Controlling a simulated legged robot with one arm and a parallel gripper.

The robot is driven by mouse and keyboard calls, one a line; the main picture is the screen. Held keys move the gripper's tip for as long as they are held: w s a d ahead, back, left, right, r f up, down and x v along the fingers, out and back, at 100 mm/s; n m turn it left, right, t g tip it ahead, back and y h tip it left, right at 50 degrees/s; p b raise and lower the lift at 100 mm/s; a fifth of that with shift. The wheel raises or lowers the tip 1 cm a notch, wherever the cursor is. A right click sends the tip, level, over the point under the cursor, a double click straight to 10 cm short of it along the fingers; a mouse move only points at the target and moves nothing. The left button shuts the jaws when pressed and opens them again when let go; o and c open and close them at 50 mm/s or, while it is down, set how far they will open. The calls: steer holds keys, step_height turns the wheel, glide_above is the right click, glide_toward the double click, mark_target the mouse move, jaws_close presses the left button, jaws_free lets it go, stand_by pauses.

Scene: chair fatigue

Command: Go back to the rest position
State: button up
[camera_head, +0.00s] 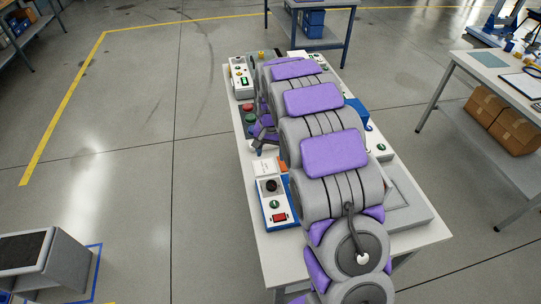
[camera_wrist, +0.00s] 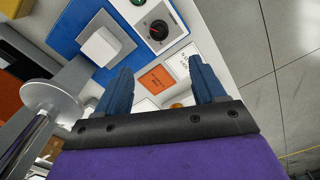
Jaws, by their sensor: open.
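In the wrist view my gripper (camera_wrist: 161,82) shows two blue fingers standing apart, with nothing held between them. Beyond the fingers are an orange label (camera_wrist: 157,79) and a white panel with a black dial (camera_wrist: 158,33). A blue base with a white square block (camera_wrist: 101,46) is to the upper left. In the head view my arm stretches away over the white table (camera_head: 275,258), and its grey and purple links hide much of the tabletop. The gripper end appears small and partly hidden left of the arm, over the table's left side.
A control box (camera_head: 279,211) with a red switch stands on the table's near left; another box (camera_head: 240,77) is at the far left. A grey tray (camera_head: 412,211) lies right of my arm. Another table (camera_head: 480,70) stands right. The floor at left (camera_head: 135,110) is open.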

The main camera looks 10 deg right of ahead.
stand_by(0.4)
steer(key=s+r+n+b, duration=0.1)
steer(key=s+r, duration=0.4)
steer(key=s, duration=0.5)
steer(key=s+r+n+b, duration=0.1)
steer(key=s+r, duration=0.4)
steer(key=s, duration=0.5)
steer(key=s+n+g+b, duration=0.1)
steer(key=s+n, duration=0.2)
steer(key=s, duration=2)
steer(key=shift+a+f+g+b, duration=0.2)
steer(key=shift+f+g+b, duration=0.1)
steer(key=shift+g, duration=0.1)
